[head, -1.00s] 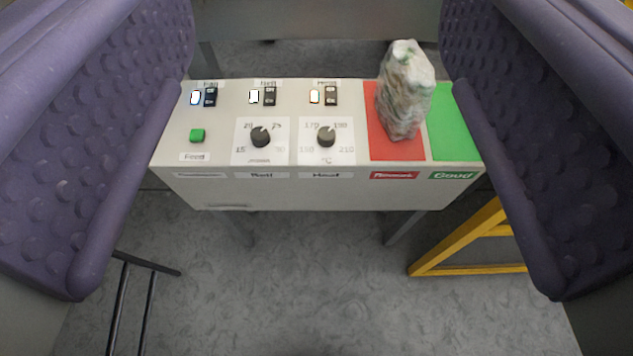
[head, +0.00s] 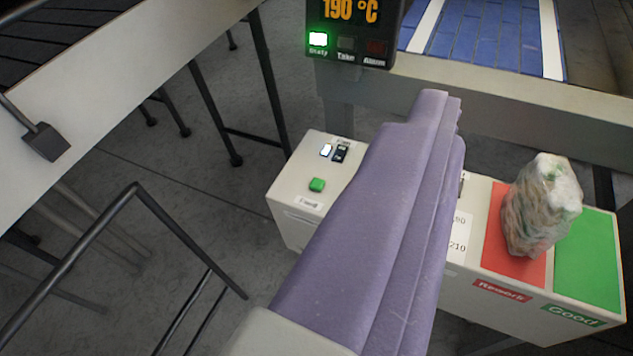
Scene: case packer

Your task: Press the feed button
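The green feed button (head: 317,185) sits on the left end of the pale control box (head: 290,212), above a small label. It is in plain view and nothing touches it. My purple gripper (head: 441,101) is shut, its fingers together with nothing seen between them. It reaches up through the middle of the picture, just right of the button, and hides the middle of the box with most of its knobs and switches. How high the fingertips are above the box I cannot tell.
A wrapped bag (head: 541,207) stands on the red rework patch (head: 497,255), beside the green good patch (head: 590,270). A display (head: 352,28) reading 190 °C hangs behind the box. A blue conveyor (head: 478,40) lies behind. A dark rail (head: 137,190) stands left over open floor.

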